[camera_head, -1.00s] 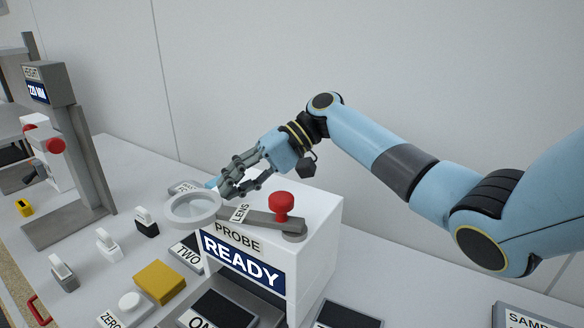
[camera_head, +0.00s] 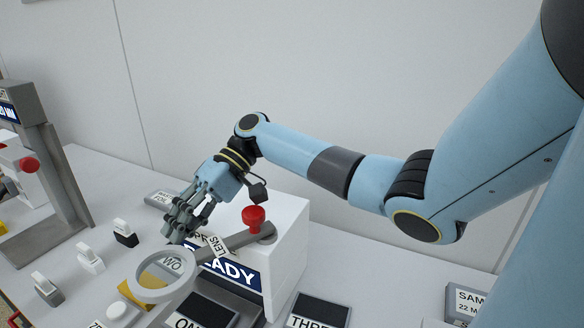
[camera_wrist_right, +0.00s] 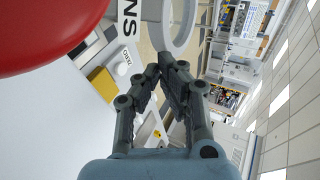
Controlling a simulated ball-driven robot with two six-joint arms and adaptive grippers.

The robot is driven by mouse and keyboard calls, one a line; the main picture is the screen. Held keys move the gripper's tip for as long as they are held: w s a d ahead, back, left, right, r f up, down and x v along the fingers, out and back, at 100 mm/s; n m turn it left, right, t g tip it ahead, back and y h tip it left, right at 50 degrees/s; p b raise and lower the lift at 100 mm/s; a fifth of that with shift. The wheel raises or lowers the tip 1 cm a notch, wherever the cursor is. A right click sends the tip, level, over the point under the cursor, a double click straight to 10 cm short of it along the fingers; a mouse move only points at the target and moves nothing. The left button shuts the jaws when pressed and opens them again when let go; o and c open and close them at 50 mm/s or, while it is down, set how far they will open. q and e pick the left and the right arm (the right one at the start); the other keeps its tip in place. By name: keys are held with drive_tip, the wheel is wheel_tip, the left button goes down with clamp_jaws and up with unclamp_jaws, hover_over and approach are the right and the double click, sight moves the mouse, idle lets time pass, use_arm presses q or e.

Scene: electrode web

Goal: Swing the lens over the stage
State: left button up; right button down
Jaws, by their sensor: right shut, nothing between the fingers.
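The lens is a light grey ring (camera_head: 138,287) on a grey swing arm (camera_head: 238,240) labelled LENS, pivoted on the white probe box (camera_head: 285,215). A red knob (camera_head: 254,216) stands on the arm near its pivot. The ring hangs in front of the box; a pad marked TWO and part of a yellow block show through it. My right gripper (camera_head: 180,236) is shut and empty, just behind the arm near the ring; I cannot tell if they touch. In the right wrist view the closed fingers (camera_wrist_right: 163,72) point toward the ring (camera_wrist_right: 187,30). My left gripper is out of view.
Pads ONE (camera_head: 205,312) and THREE (camera_head: 322,312) lie at the front. A yellow block (camera_head: 131,293), a white button (camera_head: 117,311) and several small clips (camera_head: 90,258) are left of the box. A grey height stand (camera_head: 50,170) rises at far left.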

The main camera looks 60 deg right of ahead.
drive_tip(key=shift+s+a+f, duration=0.15)
drive_tip(key=shift+s+a, duration=0.05)
idle(0.4)
drive_tip(key=v, duration=1.2)
drive_tip(key=shift+w, duration=0.1)
